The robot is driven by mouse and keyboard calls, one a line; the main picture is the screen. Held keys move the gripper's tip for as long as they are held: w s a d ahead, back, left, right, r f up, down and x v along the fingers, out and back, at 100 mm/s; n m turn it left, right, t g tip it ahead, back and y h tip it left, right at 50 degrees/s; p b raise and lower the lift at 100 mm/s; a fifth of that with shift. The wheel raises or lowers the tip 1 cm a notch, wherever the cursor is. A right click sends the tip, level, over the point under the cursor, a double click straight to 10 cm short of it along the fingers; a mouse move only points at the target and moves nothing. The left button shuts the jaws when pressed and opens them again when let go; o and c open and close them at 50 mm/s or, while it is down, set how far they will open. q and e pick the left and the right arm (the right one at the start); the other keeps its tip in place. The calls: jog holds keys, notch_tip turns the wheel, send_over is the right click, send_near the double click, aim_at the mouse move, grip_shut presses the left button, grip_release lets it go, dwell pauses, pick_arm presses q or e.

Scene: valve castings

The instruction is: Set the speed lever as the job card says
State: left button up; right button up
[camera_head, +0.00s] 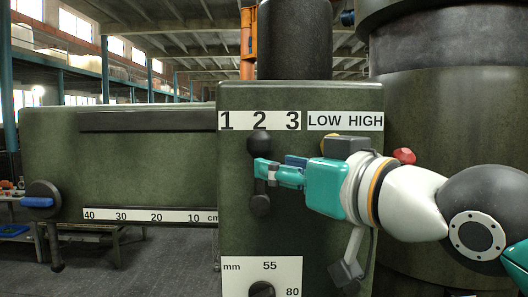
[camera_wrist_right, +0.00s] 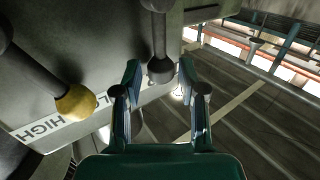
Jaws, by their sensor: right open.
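A dark lever with a black ball knob (camera_head: 260,141) stands upright on the green machine front, its knob below the 2 of the "1 2 3" plate (camera_head: 260,120). My right gripper (camera_head: 263,172) comes in from the right and is open at this lever, below the knob in the picture. In the right wrist view the black knob (camera_wrist_right: 161,70) shows between the tips of my open right gripper (camera_wrist_right: 160,80); I cannot tell whether they touch it. A second lever has a yellow knob (camera_wrist_right: 76,103), near the "LOW HIGH" plate (camera_head: 345,121). No job card is readable. My left gripper is out of view.
A red knob (camera_head: 404,156) is beyond my right wrist. A dial plate with mm figures (camera_head: 277,272) is below the lever. A cm scale (camera_head: 150,215) and a blue-handled hub (camera_head: 40,202) are at the left. A large dark cylinder (camera_head: 450,100) stands at the right.

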aim_at(264, 156)
jog(key=shift+p+x, duration=0.6)
jog(key=shift+x, duration=1.8)
jog(key=c, duration=0.8)
grip_shut()
jog(key=shift+d+r, duration=0.1)
